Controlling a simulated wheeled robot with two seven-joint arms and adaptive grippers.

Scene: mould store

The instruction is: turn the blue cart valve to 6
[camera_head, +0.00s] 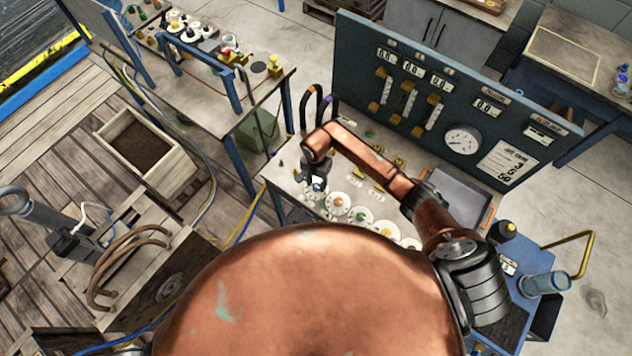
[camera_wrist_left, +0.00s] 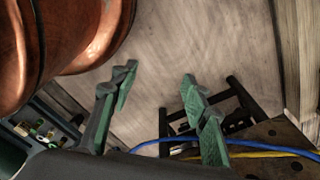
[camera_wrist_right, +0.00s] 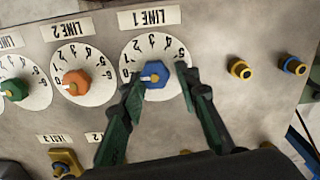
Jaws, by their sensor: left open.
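The blue valve knob (camera_wrist_right: 154,75) sits at the centre of the white LINE 1 dial (camera_wrist_right: 152,99) in the right wrist view. Its pale pointer is on the left side, towards the 0. My right gripper (camera_wrist_right: 160,76) has its fingers apart, one on each side of the knob. The left finger is close to the knob; I cannot tell if it touches. The right finger leaves a gap and covers the dial near where the 6 would be. In the head view, my right gripper (camera_head: 317,184) hides most of this dial. My left gripper (camera_wrist_left: 157,82) is open and empty above the floor.
The orange knob (camera_wrist_right: 76,82) on the LINE 2 dial and a green knob (camera_wrist_right: 15,89) stand to the left. Two small fittings (camera_wrist_right: 239,68) are to the right. The gauge panel (camera_head: 395,75) rises behind the cart top. Hoses (camera_wrist_left: 230,143) cross below my left gripper.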

